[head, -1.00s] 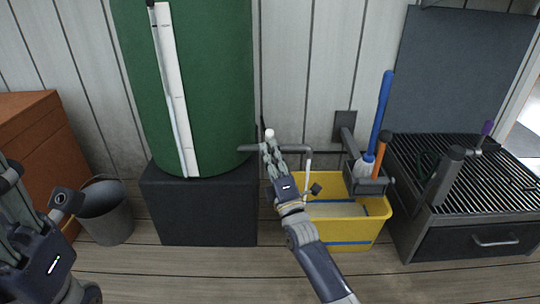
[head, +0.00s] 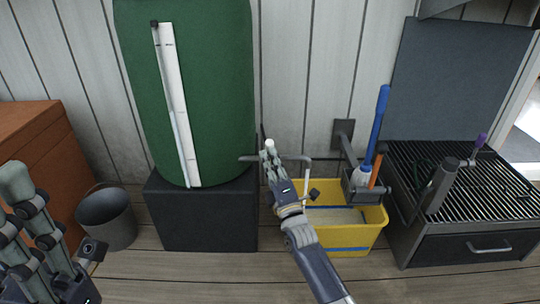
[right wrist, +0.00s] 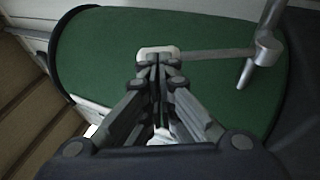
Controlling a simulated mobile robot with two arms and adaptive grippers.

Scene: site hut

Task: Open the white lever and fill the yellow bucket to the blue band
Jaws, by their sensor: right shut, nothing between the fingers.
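The yellow bucket (head: 347,235) stands on the floor, with a blue band around its front and a blue line inside. Its pale inside shows, but I cannot tell the water level. A grey pipe (head: 296,157) runs from the green barrel (head: 215,80) to above the bucket. A thin pale vertical streak drops from its end; I cannot tell whether it is water. The white lever's end (head: 270,144) shows at the fingertips of my right gripper (head: 268,155), also in the right wrist view (right wrist: 158,53). That gripper is shut, holding nothing. My left gripper (head: 62,215) is open and empty at lower left.
A blue-handled brush (head: 379,125) and an orange handle (head: 376,170) stand in a holder above the bucket's right side. A grill (head: 455,180) stands to the right. A grey pail (head: 107,218) stands left of the barrel's black stand (head: 207,215).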

